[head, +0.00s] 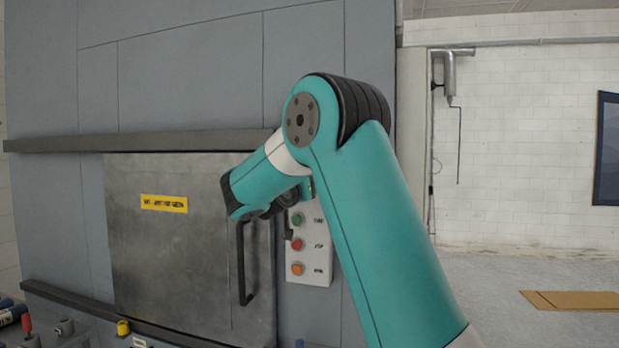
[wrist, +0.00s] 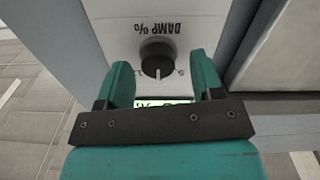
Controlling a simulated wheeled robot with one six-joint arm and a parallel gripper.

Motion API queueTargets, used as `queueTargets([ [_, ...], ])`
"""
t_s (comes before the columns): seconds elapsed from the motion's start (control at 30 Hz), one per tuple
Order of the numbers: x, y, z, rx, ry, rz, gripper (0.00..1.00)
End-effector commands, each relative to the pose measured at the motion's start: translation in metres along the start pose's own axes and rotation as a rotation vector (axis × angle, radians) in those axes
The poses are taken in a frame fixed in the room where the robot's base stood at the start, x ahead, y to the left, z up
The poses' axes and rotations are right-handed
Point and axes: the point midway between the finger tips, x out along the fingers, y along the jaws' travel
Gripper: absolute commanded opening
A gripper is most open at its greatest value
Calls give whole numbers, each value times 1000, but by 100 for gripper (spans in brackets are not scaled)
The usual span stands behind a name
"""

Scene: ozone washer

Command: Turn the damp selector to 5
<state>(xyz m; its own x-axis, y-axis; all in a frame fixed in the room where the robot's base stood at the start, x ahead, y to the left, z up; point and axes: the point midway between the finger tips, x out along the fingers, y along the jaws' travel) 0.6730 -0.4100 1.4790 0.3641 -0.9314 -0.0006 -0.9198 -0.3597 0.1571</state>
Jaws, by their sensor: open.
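The damp selector (wrist: 157,55) is a round black knob on a pale panel in the wrist view. Its label, "DAMP %", appears upside down above it. A light pointer mark on the knob points down in the picture, and small scale marks beside it are hard to read. My gripper (wrist: 159,65) is open, with one teal finger on each side of the knob and a gap visible on both sides. I cannot tell how deep the fingertips reach along the knob. In the head view my arm hides the selector and the gripper's fingers.
A greenish display (wrist: 165,102) is partly hidden behind my gripper. In the head view a button panel (head: 309,258) with green, red and orange buttons stands right of the steel door (head: 170,260). The door's black handle (head: 243,265) protrudes near my arm.

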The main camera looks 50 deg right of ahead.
Motion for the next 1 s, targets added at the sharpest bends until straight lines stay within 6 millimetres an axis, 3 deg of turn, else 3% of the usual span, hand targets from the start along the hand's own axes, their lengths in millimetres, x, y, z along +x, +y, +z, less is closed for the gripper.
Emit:
queueTargets([
  [0.4, 8, 2, 1, 1, 0, 0, 59],
  [0.6, 7, 2, 0, 1, 1, -1, 13],
  [1.0, 6, 0, 1, -59, 2, -2, 12],
])
